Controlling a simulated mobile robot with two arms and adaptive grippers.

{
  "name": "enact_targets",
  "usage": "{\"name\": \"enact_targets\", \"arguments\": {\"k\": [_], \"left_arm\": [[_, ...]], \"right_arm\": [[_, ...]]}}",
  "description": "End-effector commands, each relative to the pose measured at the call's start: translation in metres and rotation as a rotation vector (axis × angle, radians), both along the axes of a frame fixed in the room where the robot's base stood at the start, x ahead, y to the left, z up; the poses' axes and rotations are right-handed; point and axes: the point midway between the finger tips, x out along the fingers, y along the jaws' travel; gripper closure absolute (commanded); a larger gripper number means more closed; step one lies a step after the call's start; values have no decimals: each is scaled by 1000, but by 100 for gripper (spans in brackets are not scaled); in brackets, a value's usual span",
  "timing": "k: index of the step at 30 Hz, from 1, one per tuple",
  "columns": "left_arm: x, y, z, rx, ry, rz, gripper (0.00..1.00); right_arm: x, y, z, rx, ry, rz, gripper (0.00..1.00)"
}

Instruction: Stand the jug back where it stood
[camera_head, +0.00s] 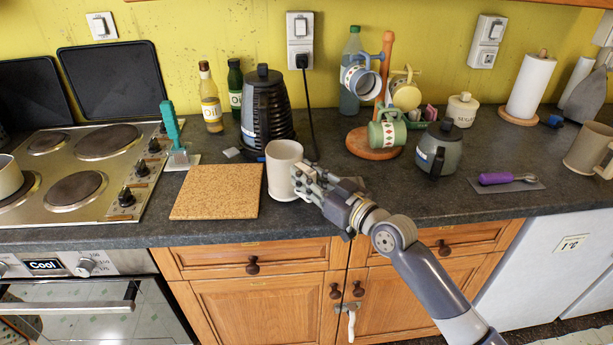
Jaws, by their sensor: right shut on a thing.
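The jug (281,168) is a plain cream cylinder, upright, near the front of the dark worktop (390,205). It is just right of the cork board (217,192) and in front of the black kettle (266,108). My right gripper (303,181) reaches in from the right and is shut on the jug at its right side. The fingers hide that side, and I see no handle. The jug's base is at or very close to the worktop; I cannot tell whether it touches. My left gripper is not in view.
A wooden mug tree (386,65) with several mugs, a grey teapot (439,148) and a purple-handled tool (496,179) stand or lie to the right. The hob (75,175) is on the left. Bare worktop lies right of my gripper.

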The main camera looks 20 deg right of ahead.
Motion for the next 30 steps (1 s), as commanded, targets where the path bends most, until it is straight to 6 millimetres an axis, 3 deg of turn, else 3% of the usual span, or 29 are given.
{"name": "enact_targets", "arguments": {"k": [30], "left_arm": [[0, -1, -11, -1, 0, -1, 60]], "right_arm": [[0, 0, -12, 0, -2, 0, 100]]}}
